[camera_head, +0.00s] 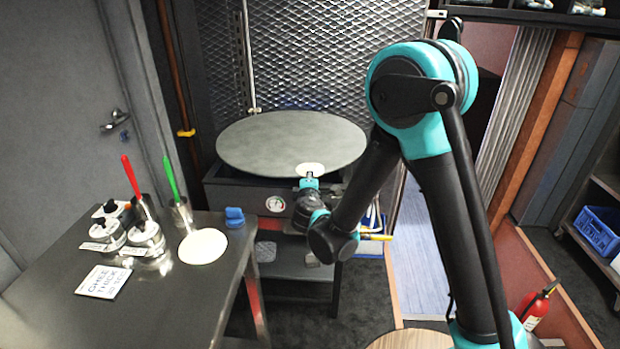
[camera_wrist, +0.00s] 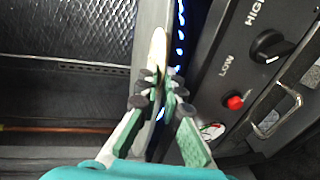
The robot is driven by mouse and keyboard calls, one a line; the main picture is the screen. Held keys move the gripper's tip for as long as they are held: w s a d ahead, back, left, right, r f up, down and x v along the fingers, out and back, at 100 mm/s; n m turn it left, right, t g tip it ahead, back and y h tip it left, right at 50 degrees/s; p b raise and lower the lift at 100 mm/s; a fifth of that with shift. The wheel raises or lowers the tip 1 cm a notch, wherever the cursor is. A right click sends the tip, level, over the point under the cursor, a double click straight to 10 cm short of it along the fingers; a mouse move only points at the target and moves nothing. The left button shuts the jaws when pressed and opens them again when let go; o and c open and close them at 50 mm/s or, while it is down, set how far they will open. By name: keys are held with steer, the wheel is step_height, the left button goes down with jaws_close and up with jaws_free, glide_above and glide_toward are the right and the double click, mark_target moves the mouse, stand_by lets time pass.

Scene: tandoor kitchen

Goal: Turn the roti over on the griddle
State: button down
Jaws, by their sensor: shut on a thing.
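The griddle (camera_head: 270,135) is a large grey round plate on a dark stove, at the centre of the head view. My gripper (camera_head: 309,180) is at its front edge, right of the middle. It is shut on a pale, thin, flat thing (camera_head: 312,169) that looks like the roti. In the wrist view, this roti (camera_wrist: 158,48) shows nearly edge-on between the fingertips of my gripper (camera_wrist: 162,82). It lies over the near part of the griddle in the head view; I cannot tell whether it touches the plate. The fingers hide part of it.
A metal table (camera_head: 185,285) at the left holds another pale disc (camera_head: 203,246), labelled jars, a white card (camera_head: 103,281) and red- and green-handled tools (camera_head: 171,178). Blue flames (camera_wrist: 181,20) and a stove knob (camera_wrist: 268,45) are close to my gripper.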

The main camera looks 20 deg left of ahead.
step_height(320, 180, up, 2)
steer(key=shift+r, duration=0.25)
steer(key=r+v, duration=0.2)
steer(key=v, duration=1.2)
steer(key=shift+r, duration=0.2)
steer(key=shift+d, duration=0.1)
